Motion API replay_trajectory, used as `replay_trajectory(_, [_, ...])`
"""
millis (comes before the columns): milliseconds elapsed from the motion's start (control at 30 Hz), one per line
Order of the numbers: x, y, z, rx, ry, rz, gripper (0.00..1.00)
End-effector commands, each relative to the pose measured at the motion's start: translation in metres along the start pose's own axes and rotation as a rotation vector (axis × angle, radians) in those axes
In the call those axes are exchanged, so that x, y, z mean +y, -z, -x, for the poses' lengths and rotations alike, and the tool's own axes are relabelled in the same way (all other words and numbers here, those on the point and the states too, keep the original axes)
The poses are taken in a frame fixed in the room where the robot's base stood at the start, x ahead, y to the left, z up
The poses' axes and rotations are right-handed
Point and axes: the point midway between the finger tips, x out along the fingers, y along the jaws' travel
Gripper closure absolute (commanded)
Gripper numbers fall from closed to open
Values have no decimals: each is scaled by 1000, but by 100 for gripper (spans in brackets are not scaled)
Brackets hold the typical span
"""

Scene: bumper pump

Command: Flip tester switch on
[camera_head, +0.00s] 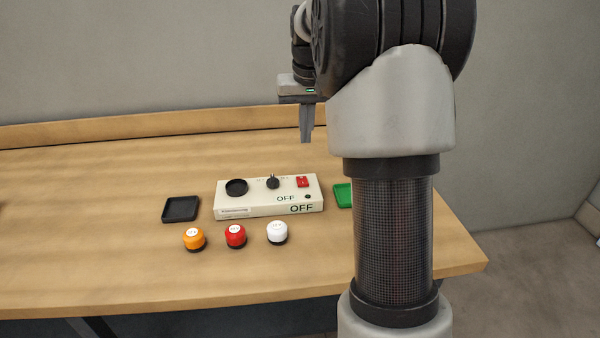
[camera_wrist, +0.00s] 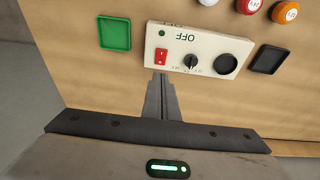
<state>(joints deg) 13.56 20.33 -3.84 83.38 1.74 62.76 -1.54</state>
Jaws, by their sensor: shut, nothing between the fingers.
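The tester (camera_head: 265,205) is a cream box on the wooden table, with "OFF" on its top and front. Its red switch (camera_head: 302,182) sits at the top's back right; it also shows in the wrist view (camera_wrist: 161,56). A black knob (camera_head: 272,182) and a round black recess (camera_head: 236,187) are left of the switch. My gripper (camera_head: 306,140) is shut and empty, pointing down above the table's rear part, behind and above the tester. In the wrist view my fingers (camera_wrist: 160,76) appear just below the red switch; I cannot tell the exact gap.
A black tray (camera_head: 181,209) lies left of the tester and a green tray (camera_head: 342,195) right of it, partly hidden by my arm. Orange (camera_head: 194,239), red (camera_head: 235,236) and white (camera_head: 277,232) capped pieces stand in front.

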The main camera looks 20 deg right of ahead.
Motion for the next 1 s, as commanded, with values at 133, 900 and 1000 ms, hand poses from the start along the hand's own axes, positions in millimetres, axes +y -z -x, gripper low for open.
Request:
replay_trajectory(133, [0, 0, -2, -1, 0, 0, 100])
replay_trajectory(900, [0, -11, -128, -2, 0, 0, 100])
replay_trajectory(1000, [0, -14, -135, -2, 0, 0, 100])
